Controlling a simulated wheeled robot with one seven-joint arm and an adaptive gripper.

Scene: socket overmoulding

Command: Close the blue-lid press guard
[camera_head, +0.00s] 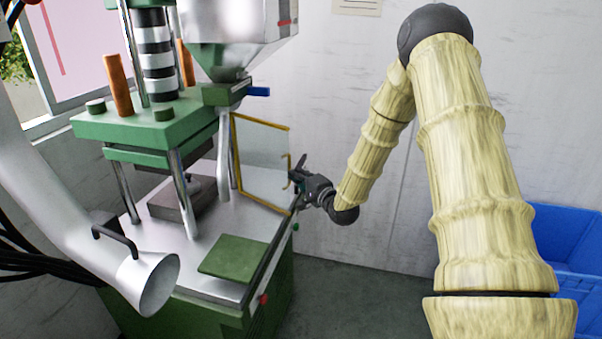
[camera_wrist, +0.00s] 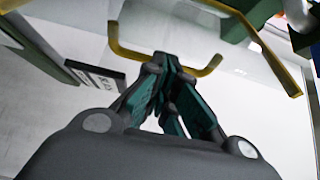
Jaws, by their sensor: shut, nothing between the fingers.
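The green press (camera_head: 150,125) stands at the left in the head view. Its guard (camera_head: 262,160) is a clear panel in a yellow frame, standing out from the press's right side, open. In the wrist view the guard's yellow frame (camera_wrist: 262,45) runs across the upper right, and a bent yellow handle (camera_wrist: 125,50) crosses above my fingers. My gripper (camera_head: 298,172) is at the guard's outer edge; in the wrist view its fingers (camera_wrist: 163,75) are shut and empty close to the handle. I cannot tell whether they touch it. A small blue part (camera_head: 258,91) sits beside the hopper.
A metal hopper (camera_head: 235,30) is above the press. A green plate (camera_head: 234,258) lies on the front of the metal bed (camera_head: 205,240). A white duct (camera_head: 85,220) reaches in from the left. A blue crate (camera_head: 570,235) is at the right; the floor between is clear.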

